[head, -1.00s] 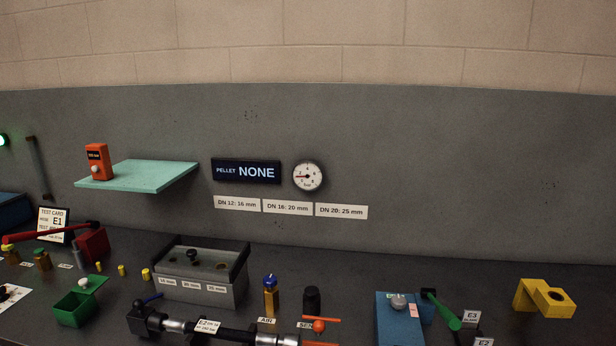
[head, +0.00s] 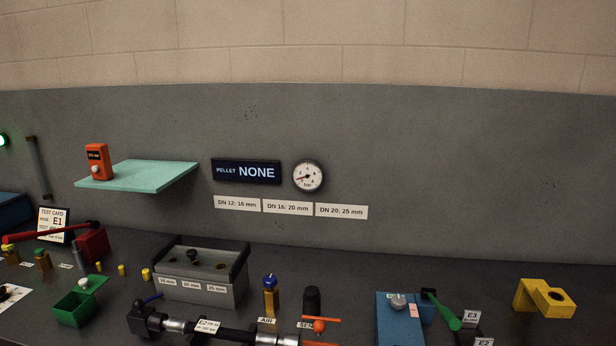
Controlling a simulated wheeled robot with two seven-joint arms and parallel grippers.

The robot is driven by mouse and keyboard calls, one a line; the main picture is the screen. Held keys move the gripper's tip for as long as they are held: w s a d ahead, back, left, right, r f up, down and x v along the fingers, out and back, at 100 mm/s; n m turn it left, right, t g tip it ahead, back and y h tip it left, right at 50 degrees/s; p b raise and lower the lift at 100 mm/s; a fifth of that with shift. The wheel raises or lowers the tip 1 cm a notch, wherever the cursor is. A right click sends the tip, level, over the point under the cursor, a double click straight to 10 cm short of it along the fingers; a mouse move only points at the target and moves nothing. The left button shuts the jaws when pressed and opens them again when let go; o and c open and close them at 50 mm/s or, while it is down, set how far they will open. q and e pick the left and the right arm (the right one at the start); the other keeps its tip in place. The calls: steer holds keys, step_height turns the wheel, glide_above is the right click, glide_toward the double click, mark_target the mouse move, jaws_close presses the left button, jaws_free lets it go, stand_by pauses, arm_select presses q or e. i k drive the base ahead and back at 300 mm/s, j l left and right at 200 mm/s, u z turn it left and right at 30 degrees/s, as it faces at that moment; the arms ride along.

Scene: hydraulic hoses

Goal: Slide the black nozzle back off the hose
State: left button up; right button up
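A black hose (head: 238,333) with a white tag reading E2 lies along the front edge of the bench. Silver fittings (head: 173,325) sit at its ends. A black block-shaped piece (head: 142,319) with a blue lever is at the hose's left end and looks joined to it; I take this to be the black nozzle, but cannot be sure. The hose's right end and underside are partly cut off by the bottom of the picture. Neither of my grippers is in view.
Behind the hose stands a grey box (head: 200,292) with size labels. An orange-knobbed valve (head: 319,326), blue block (head: 398,320) and yellow bracket (head: 531,292) are further right. A green bin (head: 74,314) is left.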

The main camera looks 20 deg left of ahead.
mark_target(142, 321)
steer(key=u, duration=1.75)
